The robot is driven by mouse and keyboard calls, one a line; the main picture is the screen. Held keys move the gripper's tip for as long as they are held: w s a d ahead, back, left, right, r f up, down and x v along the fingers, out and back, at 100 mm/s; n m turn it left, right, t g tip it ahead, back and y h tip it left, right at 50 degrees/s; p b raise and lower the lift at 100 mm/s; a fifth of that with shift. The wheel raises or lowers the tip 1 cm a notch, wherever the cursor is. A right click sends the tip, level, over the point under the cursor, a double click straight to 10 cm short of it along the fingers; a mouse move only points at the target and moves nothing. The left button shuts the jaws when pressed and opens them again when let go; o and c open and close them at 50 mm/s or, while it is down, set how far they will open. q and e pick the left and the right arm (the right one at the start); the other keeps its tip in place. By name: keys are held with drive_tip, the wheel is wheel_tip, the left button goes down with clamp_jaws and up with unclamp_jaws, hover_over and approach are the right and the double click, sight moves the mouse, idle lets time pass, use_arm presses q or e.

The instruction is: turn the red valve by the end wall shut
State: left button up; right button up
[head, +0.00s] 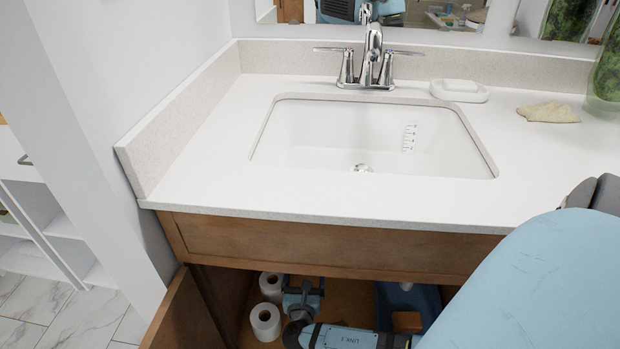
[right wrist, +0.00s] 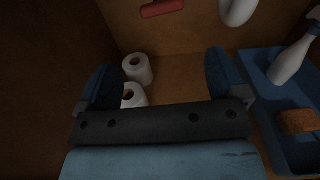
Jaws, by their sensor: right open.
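The red valve (right wrist: 162,8) shows at the top edge of the right wrist view, as a short red bar against the brown cabinet wall. The head view does not show it, because the counter hides the upper cabinet. My right gripper (head: 303,283) is inside the cabinet under the sink. My left gripper is in neither view.
Two toilet rolls (right wrist: 138,68) stand left of my right gripper in the head view (head: 265,322). A blue caddy (right wrist: 262,72) with a spray bottle (right wrist: 292,62) and sponge (right wrist: 297,121) is on the right. A white pipe (right wrist: 238,10) hangs above. The counter (head: 330,200) overhangs the opening.

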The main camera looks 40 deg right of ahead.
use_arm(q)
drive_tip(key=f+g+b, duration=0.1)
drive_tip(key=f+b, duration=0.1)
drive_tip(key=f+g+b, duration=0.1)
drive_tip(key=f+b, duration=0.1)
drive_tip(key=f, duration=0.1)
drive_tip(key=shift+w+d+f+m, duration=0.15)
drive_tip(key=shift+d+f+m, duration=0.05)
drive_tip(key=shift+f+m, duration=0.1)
use_arm(e)
drive_tip(key=shift+n+h, duration=0.3)
drive_tip(key=x, duration=0.8)
drive_tip(key=r+x, duration=0.1)
drive_tip(key=x, duration=0.3)
drive_tip(key=shift+d, duration=0.15)
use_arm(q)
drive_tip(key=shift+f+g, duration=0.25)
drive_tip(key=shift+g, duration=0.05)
use_arm(e)
drive_tip(key=shift+w+d, duration=0.4)
drive_tip(key=shift+d, duration=0.15)
drive_tip(key=c, duration=0.9)
drive_tip(key=shift+m, duration=0.8)
drive_tip(key=shift+c, duration=0.2)
